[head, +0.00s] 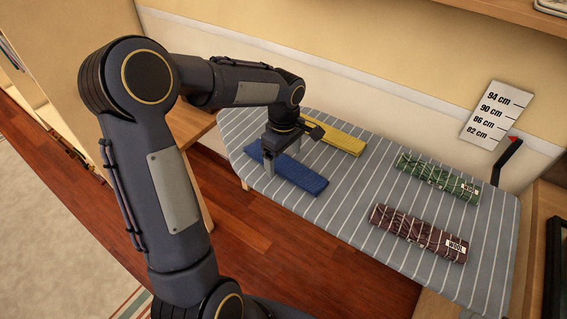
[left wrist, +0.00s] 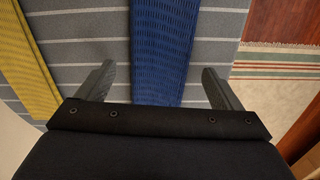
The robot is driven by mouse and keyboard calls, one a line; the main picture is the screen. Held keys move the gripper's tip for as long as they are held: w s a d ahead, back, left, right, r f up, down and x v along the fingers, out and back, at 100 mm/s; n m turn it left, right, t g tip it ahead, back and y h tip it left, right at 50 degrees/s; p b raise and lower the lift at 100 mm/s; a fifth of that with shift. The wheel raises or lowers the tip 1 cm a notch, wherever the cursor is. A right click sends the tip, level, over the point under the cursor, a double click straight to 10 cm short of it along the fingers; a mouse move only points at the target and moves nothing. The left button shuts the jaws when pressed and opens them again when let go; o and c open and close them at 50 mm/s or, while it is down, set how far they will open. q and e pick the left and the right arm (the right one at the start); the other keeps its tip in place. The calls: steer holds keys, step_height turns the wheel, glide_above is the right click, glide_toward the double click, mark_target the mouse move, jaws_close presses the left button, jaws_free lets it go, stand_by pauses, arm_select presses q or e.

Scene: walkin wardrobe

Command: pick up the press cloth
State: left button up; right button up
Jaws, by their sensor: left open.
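A folded blue cloth (head: 300,178) lies flat on the grey striped ironing board (head: 345,205), near its left end. A folded yellow cloth (head: 343,139) lies behind it. No label shows which of them is the press cloth. My left gripper (head: 279,156) points down at the left part of the blue cloth. In the left wrist view its open fingers (left wrist: 158,72) stand one on each side of the blue cloth (left wrist: 160,45), with striped board visible between cloth and fingers. The yellow cloth (left wrist: 25,60) is outside the fingers, to the left. My right gripper is out of view.
A green patterned bundle (head: 438,177) and a maroon one (head: 418,232) with a WOOL tag lie on the board's right half. A height card (head: 496,115) and a red-tipped lever (head: 508,158) are at the right. The board's middle is bare.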

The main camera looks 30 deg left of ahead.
arm_select(q)
steer(key=shift+f, duration=0.5)
steer(key=c, duration=1.1)
steer(key=shift+o, duration=0.2)
steer(key=shift+r, duration=0.15)
